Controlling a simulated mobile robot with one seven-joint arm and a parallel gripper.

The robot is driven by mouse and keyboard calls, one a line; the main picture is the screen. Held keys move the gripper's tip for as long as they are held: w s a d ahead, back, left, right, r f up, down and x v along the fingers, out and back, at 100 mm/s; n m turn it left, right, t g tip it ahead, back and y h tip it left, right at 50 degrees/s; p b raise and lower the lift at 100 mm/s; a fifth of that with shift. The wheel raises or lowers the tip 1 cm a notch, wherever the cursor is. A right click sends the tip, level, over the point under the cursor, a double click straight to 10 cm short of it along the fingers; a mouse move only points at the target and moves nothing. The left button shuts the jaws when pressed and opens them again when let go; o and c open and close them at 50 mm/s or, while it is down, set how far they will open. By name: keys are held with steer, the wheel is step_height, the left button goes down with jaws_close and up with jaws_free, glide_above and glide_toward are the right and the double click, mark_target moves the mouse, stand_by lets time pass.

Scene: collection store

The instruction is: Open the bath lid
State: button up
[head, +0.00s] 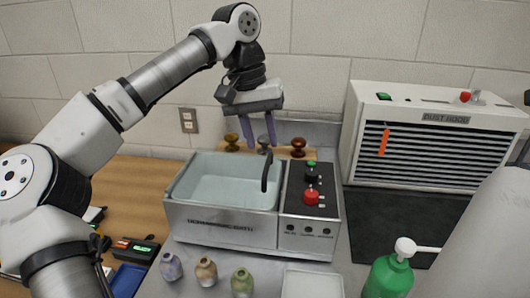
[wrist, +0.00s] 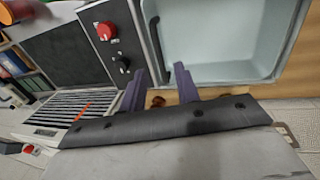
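The bath (head: 222,225) is a grey metal box with a pale, empty-looking basin. It also shows in the wrist view (wrist: 215,40). A black curved handle (head: 265,172) stands upright at the basin's right edge, beside the control panel; it shows in the wrist view too (wrist: 155,42). I cannot make out a separate lid panel; whether a clear one covers the basin I cannot tell. My gripper (head: 261,146) points down above the back of the bath, behind the handle and apart from it. Its two purple fingers (wrist: 158,80) are spread with nothing between them.
The panel carries a red knob (head: 311,197). Behind the bath, a wooden strip bears several knobs, one brown (head: 298,147). A dust hood (head: 436,135) stands right, a green pump bottle (head: 388,276) front right. Several small jars (head: 206,271) and a white tray (head: 312,283) stand in front.

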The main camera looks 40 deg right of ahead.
mark_target(267, 162)
steer(key=shift+s+d+f, duration=0.15)
steer(key=shift+s+f, duration=0.05)
steer(key=shift+f, duration=0.9)
steer(key=shift+s+d+f, duration=0.15)
steer(key=shift+f, duration=0.95)
steer(key=shift+c, duration=0.2)
jaws_close()
